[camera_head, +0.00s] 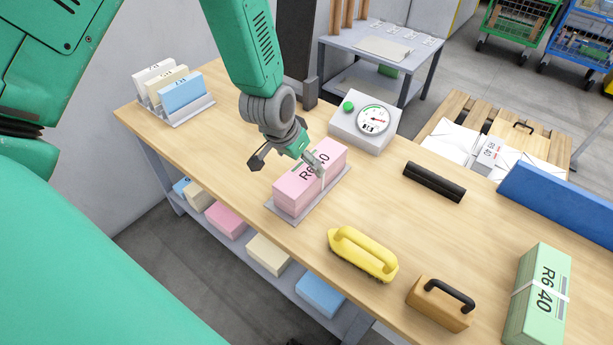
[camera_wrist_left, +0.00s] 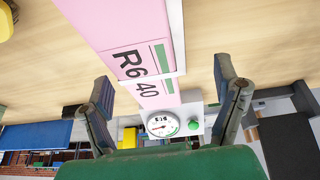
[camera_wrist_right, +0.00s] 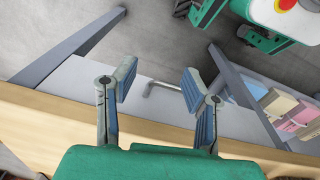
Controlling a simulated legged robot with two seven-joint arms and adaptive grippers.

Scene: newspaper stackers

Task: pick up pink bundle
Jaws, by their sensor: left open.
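The pink bundle (camera_head: 296,193), labelled R640 and wrapped with a white band, lies on a thin grey plate (camera_head: 342,191) on the wooden table. My left gripper (camera_head: 288,163) is open just above the bundle's far part, one finger over or beside each side; contact cannot be told. In the left wrist view the pink bundle (camera_wrist_left: 115,25) runs between the spread fingers of the left gripper (camera_wrist_left: 163,84). My right gripper (camera_wrist_right: 158,85) shows only in the right wrist view, open and empty by the table's edge, above the lower shelf and floor.
A dial scale (camera_head: 351,130) with a green button stands just behind the bundle. A yellow handled tool (camera_head: 362,255), a brown block with black handle (camera_head: 437,306), a black bar (camera_head: 434,181) and a green bundle (camera_head: 537,300) lie rightward. A card rack (camera_head: 187,112) stands left.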

